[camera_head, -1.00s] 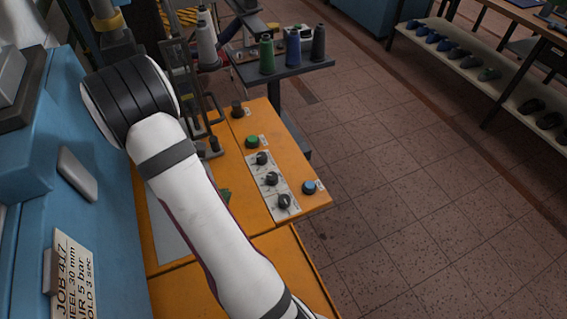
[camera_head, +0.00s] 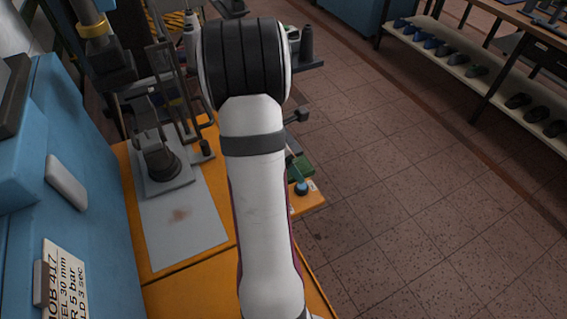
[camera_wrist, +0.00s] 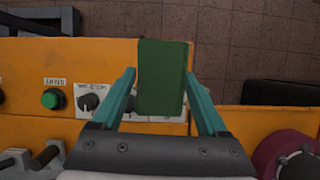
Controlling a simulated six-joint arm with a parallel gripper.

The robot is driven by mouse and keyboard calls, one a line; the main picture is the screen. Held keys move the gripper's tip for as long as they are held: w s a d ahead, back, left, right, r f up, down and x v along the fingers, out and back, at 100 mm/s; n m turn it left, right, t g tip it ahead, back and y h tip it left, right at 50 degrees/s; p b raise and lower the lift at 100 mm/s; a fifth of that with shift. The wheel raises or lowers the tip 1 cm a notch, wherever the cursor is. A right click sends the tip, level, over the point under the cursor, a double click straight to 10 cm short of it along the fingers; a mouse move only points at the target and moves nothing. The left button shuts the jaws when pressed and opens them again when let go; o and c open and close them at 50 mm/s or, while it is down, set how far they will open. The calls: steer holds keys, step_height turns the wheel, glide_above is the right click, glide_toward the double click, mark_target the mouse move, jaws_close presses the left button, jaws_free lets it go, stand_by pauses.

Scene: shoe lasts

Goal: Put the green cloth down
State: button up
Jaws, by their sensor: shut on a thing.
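The green cloth (camera_wrist: 162,85) is a folded dark green pad between the two teal fingers of my gripper (camera_wrist: 159,75) in the wrist view. The fingers are shut on its sides. In the head view, part of the cloth (camera_head: 302,168) shows just right of my arm, near the blue button (camera_head: 302,188). My arm hides most of the gripper there.
A grey plate (camera_head: 185,235) with a reddish-brown stain lies on the orange console, left of my arm. A dark-based fixture (camera_head: 160,165) stands at its back. The wrist view shows a green button (camera_wrist: 53,98) and a black knob (camera_wrist: 88,101). Tiled floor lies to the right.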

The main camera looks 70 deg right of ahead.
steer(key=s+d+r, duration=0.2)
steer(key=s+d, duration=0.3)
steer(key=s, duration=0.1)
steer(key=w+d+f, duration=0.1)
steer(key=w+f, duration=0.1)
steer(key=w, duration=0.1)
steer(key=w+d+f, duration=0.1)
steer(key=w+f, duration=0.1)
steer(key=w, duration=0.2)
steer(key=w+d+f, duration=0.1)
steer(key=w+f, duration=0.1)
steer(key=w, duration=0.2)
steer(key=shift+w+d+f, duration=0.1)
steer(key=shift+f, duration=0.15)
steer(key=shift+w+f, duration=0.1)
steer(key=shift+f, duration=1.9)
steer(key=shift+f, duration=0.15)
steer(key=o, duration=1.2)
steer(key=v, duration=1.2)
steer(key=shift+r, duration=0.25)
